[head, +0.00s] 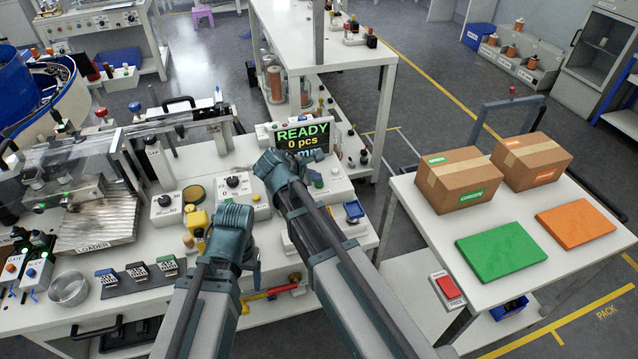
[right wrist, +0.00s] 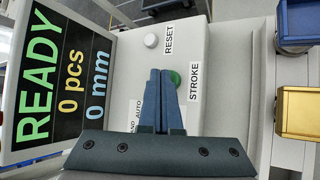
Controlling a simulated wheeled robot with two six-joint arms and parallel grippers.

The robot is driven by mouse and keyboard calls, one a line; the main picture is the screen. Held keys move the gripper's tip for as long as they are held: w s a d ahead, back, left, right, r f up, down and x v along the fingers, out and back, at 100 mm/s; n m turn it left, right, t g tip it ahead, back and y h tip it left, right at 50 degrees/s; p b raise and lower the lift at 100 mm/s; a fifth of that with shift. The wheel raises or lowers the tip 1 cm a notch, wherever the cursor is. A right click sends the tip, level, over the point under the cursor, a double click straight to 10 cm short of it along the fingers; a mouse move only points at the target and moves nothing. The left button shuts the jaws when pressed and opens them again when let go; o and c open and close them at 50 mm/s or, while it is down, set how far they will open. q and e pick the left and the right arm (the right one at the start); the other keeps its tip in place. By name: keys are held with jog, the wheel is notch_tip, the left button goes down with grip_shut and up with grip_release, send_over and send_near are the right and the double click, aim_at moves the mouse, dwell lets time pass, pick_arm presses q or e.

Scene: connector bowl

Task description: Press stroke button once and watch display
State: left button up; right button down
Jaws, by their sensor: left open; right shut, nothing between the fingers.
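The display (head: 301,135) reads READY and 0 pcs in the head view, with its lower line partly hidden by my right arm. In the right wrist view the display (right wrist: 62,85) reads READY, 0 pcs, 0 mm. The green STROKE button (right wrist: 175,79) sits on a pale control box, partly hidden behind the fingers of my right gripper (right wrist: 160,72). My right gripper is shut and empty, its tips over or beside the button; I cannot tell whether they touch. My left gripper (head: 233,217) is open and empty above the bench front.
A white RESET button (right wrist: 151,40) is near the STROKE button. Control boxes with knobs (head: 233,181) stand left of the display. A metal bowl (head: 69,287) and labelled blocks (head: 137,270) lie at the front left. Cartons (head: 459,180) stand on the right table.

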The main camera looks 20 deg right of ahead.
aim_at(315, 185)
jog(key=shift+f+b, duration=0.45)
jog(key=shift+f, duration=0.05)
dwell(0.3)
jog(key=shift+r, duration=0.1)
jog(key=shift+r+p, duration=0.9)
jog(key=shift+p, duration=0.1)
notch_tip(315, 185, up, 5)
jog(key=p, duration=0.5)
dwell(0.8)
